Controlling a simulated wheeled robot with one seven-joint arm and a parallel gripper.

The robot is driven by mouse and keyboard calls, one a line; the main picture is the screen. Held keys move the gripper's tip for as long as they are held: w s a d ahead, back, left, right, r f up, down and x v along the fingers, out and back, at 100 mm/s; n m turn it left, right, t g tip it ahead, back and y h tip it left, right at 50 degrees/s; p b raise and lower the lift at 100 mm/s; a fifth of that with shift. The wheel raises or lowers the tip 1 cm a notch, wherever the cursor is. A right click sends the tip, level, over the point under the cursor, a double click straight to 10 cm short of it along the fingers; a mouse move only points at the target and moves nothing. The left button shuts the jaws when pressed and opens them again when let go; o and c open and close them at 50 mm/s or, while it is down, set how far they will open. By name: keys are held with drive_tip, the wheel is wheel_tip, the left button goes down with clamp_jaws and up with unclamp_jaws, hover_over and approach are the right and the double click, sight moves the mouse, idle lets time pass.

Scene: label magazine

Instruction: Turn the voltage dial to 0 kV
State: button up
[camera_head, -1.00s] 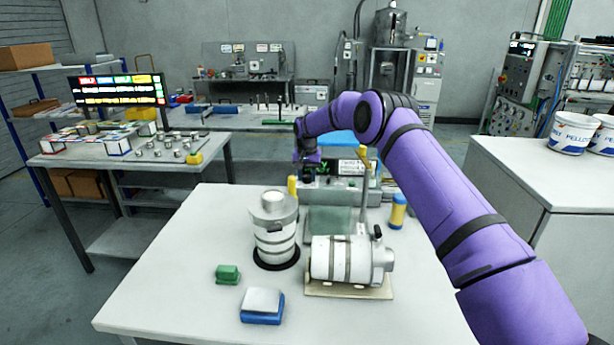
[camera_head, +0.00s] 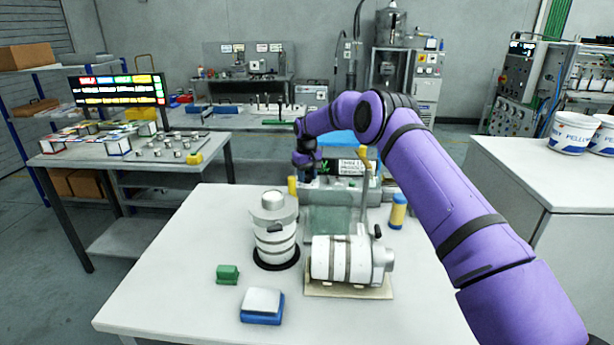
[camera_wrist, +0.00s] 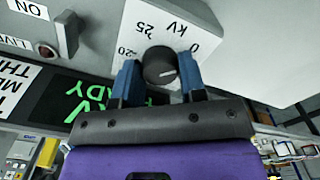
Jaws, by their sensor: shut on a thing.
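The voltage dial is a round black knob (camera_wrist: 160,66) on a white scale plate (camera_wrist: 150,22) in the wrist view. The plate is marked 25 kV, 20 and 0 and appears turned in the picture. A light pointer line on the knob's face points to the right, slightly upward, below the 0 mark. My gripper (camera_wrist: 161,78) has its two blue fingers on either side of the knob and is shut on it. In the head view, my gripper (camera_head: 306,163) is at the bench unit (camera_head: 345,182) at the table's back; the dial is hidden there.
The table's front left is clear.

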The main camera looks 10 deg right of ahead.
sight(307, 176)
idle(0.4)
drive_tip(key=o, duration=0.9)
wheel_tip(307, 176, up, 11)
